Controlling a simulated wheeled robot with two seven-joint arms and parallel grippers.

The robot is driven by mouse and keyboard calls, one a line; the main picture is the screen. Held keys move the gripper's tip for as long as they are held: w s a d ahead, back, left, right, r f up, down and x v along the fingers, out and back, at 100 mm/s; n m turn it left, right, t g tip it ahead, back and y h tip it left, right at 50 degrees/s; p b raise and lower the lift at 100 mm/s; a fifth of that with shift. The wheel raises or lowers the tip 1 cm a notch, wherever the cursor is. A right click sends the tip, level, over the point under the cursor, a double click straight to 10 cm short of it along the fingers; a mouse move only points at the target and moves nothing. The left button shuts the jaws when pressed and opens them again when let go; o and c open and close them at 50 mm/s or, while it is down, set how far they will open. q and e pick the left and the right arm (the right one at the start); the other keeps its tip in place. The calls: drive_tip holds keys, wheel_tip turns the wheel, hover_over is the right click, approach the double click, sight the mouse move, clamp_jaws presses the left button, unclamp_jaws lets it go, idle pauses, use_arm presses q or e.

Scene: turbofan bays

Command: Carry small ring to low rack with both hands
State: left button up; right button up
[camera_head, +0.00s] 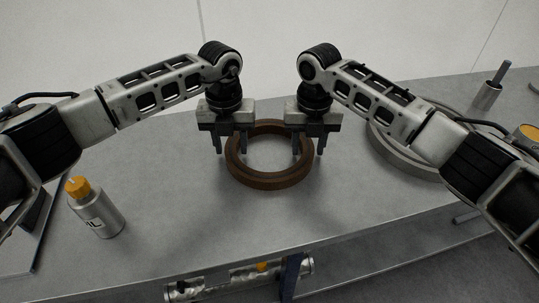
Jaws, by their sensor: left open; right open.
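The small ring (268,180) is brown and lies flat on the grey table in the middle of the head view. My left gripper (231,146) is open over the ring's left rim, fingers pointing down. My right gripper (308,147) is open over the ring's right rim, fingers also pointing down. The fingers overlap the rim in the picture; I cannot tell whether they touch it. The grippers hide parts of the ring's far left and far right rim. I cannot make out a low rack for certain.
A larger grey ring (392,158) lies at the right, partly behind my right arm. A bottle with an orange cap (96,212) stands at the left. A metal cup (486,97) holding a rod stands at the far right. Metal cylinders (240,277) show below the table's front edge.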

drive_tip(key=shift+r, duration=0.2)
use_arm(q)
wheel_tip(320, 180, up, 12)
drive_tip(key=shift+f, duration=0.2)
use_arm(e)
wheel_tip(320, 180, up, 12)
drive_tip(key=shift+f, duration=0.15)
idle(0.3)
